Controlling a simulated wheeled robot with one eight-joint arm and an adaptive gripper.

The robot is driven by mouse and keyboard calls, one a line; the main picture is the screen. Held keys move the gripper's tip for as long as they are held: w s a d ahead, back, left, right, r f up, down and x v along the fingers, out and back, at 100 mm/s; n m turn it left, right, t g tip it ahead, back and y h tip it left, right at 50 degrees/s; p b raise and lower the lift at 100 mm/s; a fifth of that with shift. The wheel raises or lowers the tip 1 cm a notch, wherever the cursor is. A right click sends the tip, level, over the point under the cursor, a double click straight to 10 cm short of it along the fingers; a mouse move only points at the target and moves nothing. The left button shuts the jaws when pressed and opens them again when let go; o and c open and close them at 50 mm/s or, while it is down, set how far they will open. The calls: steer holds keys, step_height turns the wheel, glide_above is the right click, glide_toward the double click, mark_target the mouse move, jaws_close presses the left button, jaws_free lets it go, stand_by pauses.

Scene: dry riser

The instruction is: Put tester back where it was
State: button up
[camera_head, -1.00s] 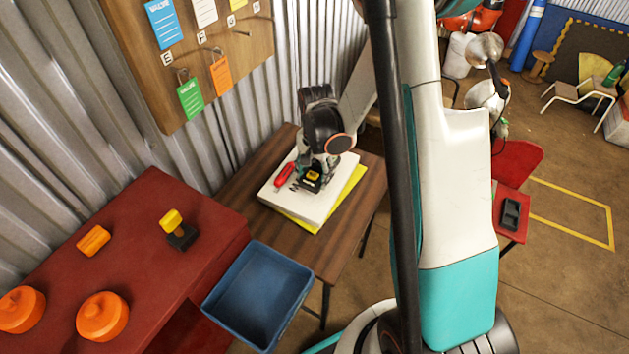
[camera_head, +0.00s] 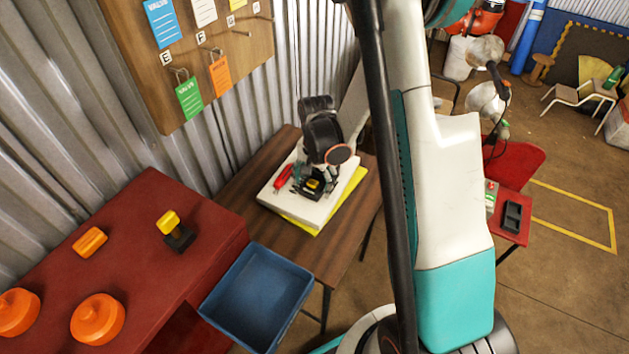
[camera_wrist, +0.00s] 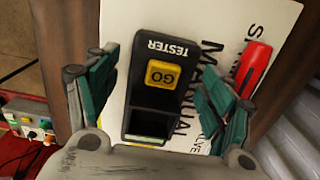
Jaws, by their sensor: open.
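In the wrist view my gripper (camera_wrist: 155,80) is open, with one green-padded finger on each side of the tester. I cannot tell whether either finger touches it.
A red pen-like item (camera_wrist: 251,66) lies on the manual beside the tester. A yellow sheet or book (camera_head: 346,194) is under the manual. A blue bin (camera_head: 255,300) stands by the table. A red seat (camera_head: 508,238) at right holds a black open tray (camera_head: 512,215) and a device with buttons (camera_head: 492,196).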

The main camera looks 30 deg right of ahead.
steer(key=s+a+r+n+t+p, duration=0.2)
steer(key=s+r+n, duration=0.1)
steer(key=r, duration=1)
steer(key=s+a+r+n+t+p, duration=0.1)
steer(key=s+a+r+n+p, duration=0.15)
steer(key=r, duration=1.05)
steer(key=s+a+r+n+t, duration=0.1)
steer(key=s+r+n+t, duration=0.1)
steer(key=s, duration=0.3)
steer(key=s+a+r+n+t, duration=0.2)
steer(key=s+r+n, duration=0.2)
steer(key=s, duration=0.2)
steer(key=shift+s+a+r, duration=0.2)
steer(key=shift+s+a, duration=0.05)
steer(key=shift+s, duration=0.05)
